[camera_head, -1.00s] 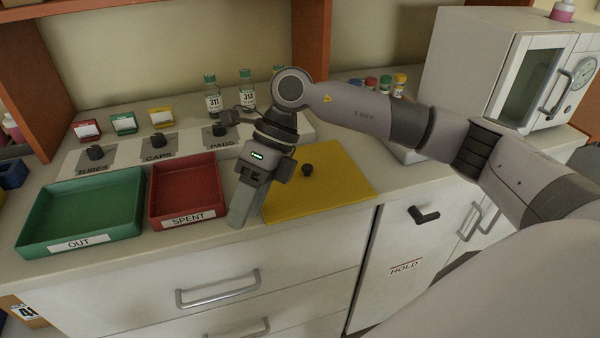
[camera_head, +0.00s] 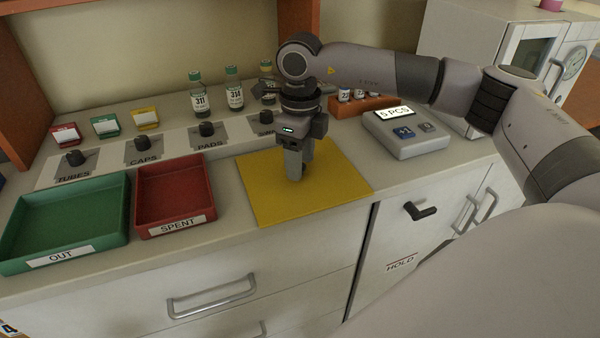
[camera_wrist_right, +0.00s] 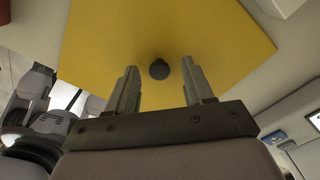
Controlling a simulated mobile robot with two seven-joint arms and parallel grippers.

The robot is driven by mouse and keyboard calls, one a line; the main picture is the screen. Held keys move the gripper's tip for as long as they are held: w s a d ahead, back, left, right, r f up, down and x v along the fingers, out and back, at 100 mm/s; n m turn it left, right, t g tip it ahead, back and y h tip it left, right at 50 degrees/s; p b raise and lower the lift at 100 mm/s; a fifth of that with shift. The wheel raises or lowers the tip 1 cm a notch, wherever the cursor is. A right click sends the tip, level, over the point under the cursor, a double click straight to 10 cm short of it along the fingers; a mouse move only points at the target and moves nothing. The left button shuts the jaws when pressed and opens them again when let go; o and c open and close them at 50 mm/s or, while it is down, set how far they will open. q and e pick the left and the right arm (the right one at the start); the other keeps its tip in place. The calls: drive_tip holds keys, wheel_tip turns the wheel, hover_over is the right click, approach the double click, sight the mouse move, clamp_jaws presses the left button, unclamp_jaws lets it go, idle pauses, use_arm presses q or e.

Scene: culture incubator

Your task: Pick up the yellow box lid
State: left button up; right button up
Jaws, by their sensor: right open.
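The yellow box lid (camera_head: 264,202) is a flat yellow panel lying on the counter near its front edge. Its dark round knob (camera_wrist_right: 159,69) shows in the wrist view, near the middle of the lid; in the head view my gripper hides it. My right gripper (camera_head: 295,177) points down over the lid. In the wrist view the right gripper's two fingers (camera_wrist_right: 160,82) are apart, with the knob showing in the gap between their tips. Nothing is held. I cannot tell how far the tips are above the lid. My left gripper is not in view.
The red SPENT tray (camera_head: 175,221) and green OUT tray (camera_head: 65,258) stand left of the lid. Behind are labelled panels with black knobs (camera_head: 207,129) and several bottles (camera_head: 234,92). A scale (camera_head: 420,145) and an orange rack (camera_head: 345,108) stand to the right.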

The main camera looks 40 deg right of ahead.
drive_tip(key=shift+f, duration=0.35)
clamp_jaws()
drive_tip(key=shift+r, duration=0.2)
